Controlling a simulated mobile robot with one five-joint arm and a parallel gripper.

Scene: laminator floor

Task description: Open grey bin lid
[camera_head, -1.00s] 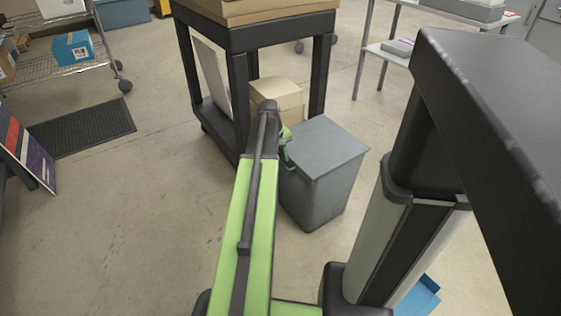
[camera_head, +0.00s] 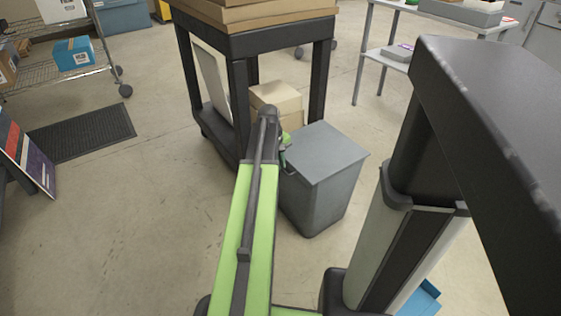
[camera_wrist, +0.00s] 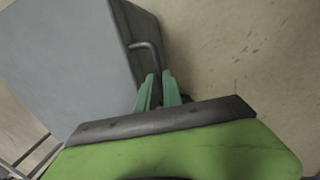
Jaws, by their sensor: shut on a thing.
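The grey bin (camera_head: 318,205) stands on the floor, with its flat grey lid (camera_head: 325,152) on top; the lid looks closed. In the wrist view the lid (camera_wrist: 70,65) fills the upper left, and a thin bent handle (camera_wrist: 150,50) sticks out at its edge. My gripper (camera_wrist: 165,82) has its two green fingers close together at the lower end of this handle and is shut on it. In the head view my gripper (camera_head: 286,150) is at the bin's left edge, mostly hidden behind my arm.
A black-framed table (camera_head: 265,40) with cardboard on top and boxes (camera_head: 278,98) below stands just behind the bin. A grey shelf (camera_head: 390,55) is at the back right. A black mat (camera_head: 85,132) lies at left. Open floor (camera_head: 130,230) is at front left.

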